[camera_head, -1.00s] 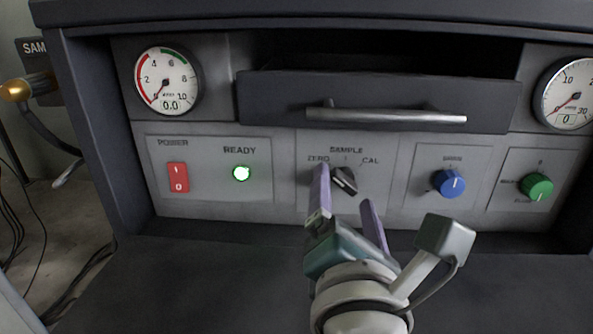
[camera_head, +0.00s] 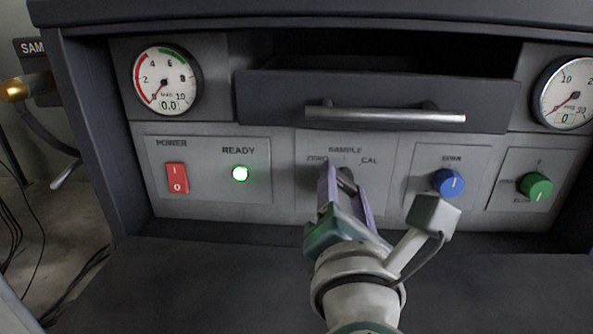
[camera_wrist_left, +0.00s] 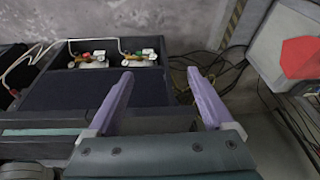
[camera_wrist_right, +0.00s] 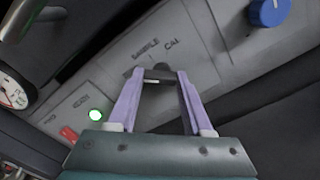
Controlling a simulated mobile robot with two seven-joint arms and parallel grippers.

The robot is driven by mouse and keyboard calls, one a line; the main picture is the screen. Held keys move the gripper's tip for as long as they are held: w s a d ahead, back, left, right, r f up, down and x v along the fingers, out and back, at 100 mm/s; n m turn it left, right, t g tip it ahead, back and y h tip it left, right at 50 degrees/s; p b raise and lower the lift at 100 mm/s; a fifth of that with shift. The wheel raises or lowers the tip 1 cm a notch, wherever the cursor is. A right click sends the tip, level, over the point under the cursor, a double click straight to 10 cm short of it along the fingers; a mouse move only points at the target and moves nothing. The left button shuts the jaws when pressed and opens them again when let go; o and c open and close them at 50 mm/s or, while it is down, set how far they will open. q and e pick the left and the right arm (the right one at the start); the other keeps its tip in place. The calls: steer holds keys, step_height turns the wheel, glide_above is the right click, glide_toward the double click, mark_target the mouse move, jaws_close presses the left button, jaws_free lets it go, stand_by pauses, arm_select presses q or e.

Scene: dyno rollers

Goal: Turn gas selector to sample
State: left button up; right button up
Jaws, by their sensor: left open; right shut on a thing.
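The gas selector is a small black knob (camera_head: 346,178) on the grey panel, below the printed word SAMPLE and between ZERO and CAL. It also shows in the right wrist view (camera_wrist_right: 160,73), between my fingertips. My right gripper (camera_head: 346,180) is at the panel, its purple fingers shut on the knob from both sides. The fingers hide much of the knob, so I cannot tell exactly where its pointer stands. My left gripper (camera_wrist_left: 160,95) is open and empty, away from the panel; it is not in the head view.
A drawer with a metal handle (camera_head: 385,114) juts out just above the selector. A blue knob (camera_head: 448,183) and green knob (camera_head: 536,186) are to the right. A red power switch (camera_head: 177,178) and lit green READY lamp (camera_head: 240,173) are to the left.

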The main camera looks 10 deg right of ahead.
jaws_close()
steer(key=shift+f+m+b, duration=0.15)
steer(key=shift+m+b, duration=0.95)
steer(key=shift+m, duration=0.2)
steer(key=m+b, duration=0.2)
steer(key=m, duration=0.1)
steer(key=shift+b, duration=0.3)
steer(key=m+b, duration=0.2)
steer(key=m, duration=0.1)
steer(key=shift+m, duration=0.4)
steer(key=shift+b, duration=0.3)
steer(key=shift+d+r+m, duration=0.1)
steer(key=shift+r+m, duration=0.1)
steer(key=shift+m, duration=0.1)
steer(key=o, duration=1)
jaws_free()
steer(key=shift+c, duration=0.2)
